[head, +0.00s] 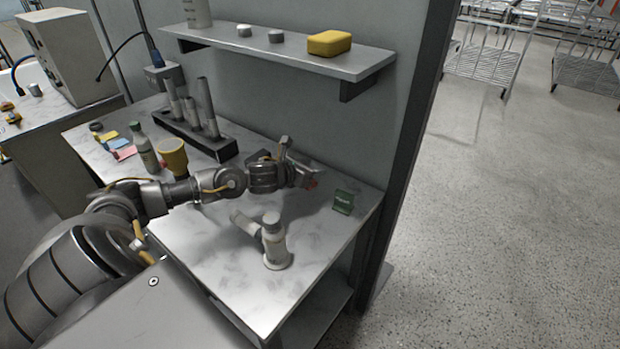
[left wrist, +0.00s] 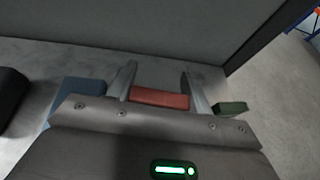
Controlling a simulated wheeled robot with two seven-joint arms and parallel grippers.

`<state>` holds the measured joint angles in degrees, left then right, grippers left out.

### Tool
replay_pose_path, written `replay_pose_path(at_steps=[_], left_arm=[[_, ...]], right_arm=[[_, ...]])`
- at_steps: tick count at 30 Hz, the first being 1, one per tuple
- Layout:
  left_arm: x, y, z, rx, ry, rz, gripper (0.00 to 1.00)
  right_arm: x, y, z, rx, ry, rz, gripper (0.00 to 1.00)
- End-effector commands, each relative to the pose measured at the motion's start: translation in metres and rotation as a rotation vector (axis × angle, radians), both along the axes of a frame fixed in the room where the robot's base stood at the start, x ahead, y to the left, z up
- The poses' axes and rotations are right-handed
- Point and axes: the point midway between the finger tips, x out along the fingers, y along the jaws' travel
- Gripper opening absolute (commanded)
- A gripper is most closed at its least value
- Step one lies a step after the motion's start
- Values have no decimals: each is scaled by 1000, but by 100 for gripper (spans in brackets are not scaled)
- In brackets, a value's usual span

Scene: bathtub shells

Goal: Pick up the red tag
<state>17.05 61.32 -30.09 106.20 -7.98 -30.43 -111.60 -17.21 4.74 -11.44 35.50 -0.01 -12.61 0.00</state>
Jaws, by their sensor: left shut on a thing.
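The red tag (left wrist: 160,98) lies across the gap between the two fingers of my left gripper (left wrist: 158,84) in the left wrist view. In the head view only a small red part of the tag (head: 312,183) shows at the tip of my left gripper (head: 304,175). The left gripper is shut on the tag, over the back right part of the marbled table (head: 215,265). I cannot tell whether the tag touches the table. My right gripper is not in view.
A blue block (left wrist: 82,87) shows left of the fingers in the wrist view. A grey fitting (head: 273,240) stands in front. A yellow cup (head: 173,157) and a bottle (head: 145,150) stand left. A shelf (head: 290,55) hangs above.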

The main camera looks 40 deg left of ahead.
Motion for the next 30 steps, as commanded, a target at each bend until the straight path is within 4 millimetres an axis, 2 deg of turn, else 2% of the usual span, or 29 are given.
replay_pose_path(at_steps=[3,6,9,18,30], left_arm=[[-26,13,28,15,3,-4,28],[-45,23,46,16,8,-2,28],[-63,30,53,14,13,-3,28],[-95,46,73,10,9,-2,28],[-117,56,87,4,4,-2,28]], right_arm=[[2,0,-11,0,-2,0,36],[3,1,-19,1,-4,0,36],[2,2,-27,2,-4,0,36],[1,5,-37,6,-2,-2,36],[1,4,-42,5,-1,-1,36]])
